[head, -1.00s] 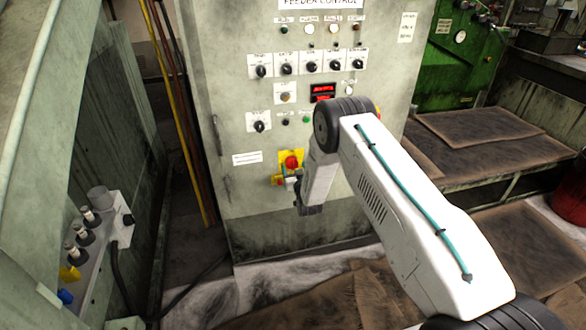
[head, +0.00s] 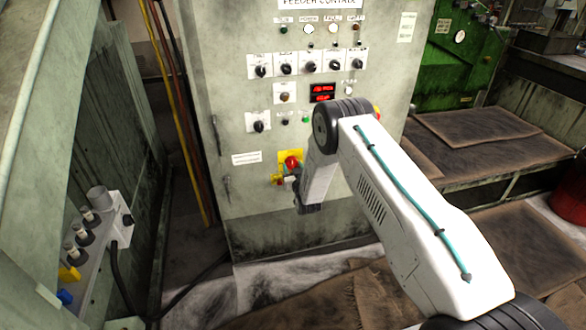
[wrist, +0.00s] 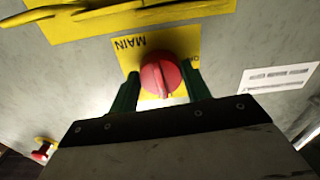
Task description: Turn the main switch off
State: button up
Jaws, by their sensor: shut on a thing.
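The main switch is a round red knob (head: 292,162) on a yellow plate, low on the front of the grey control cabinet. In the wrist view the knob (wrist: 160,76) shows a raised grip bar, and the plate (wrist: 130,45) carries the word MAIN upside down. My gripper (wrist: 160,90) has one green finger on each side of the knob and is shut on it. In the head view my gripper (head: 289,179) is small and partly hidden by my wrist. The plate's other lettering is mostly covered by the knob and a finger.
A white label (head: 247,158) is left of the switch. A grey box with connectors (head: 100,235) stands at the left. Brown mats (head: 475,135) lie at the right.

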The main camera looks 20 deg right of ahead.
jog(key=n, duration=0.8)
jog(key=shift+n, duration=0.3)
jog(key=n, duration=0.4)
jog(key=shift+d+r+n, duration=0.1)
jog(key=shift+n, duration=2.2)
jog(key=o, duration=1)
jog(key=shift+c, duration=0.2)
jog(key=shift+s, duration=0.15)
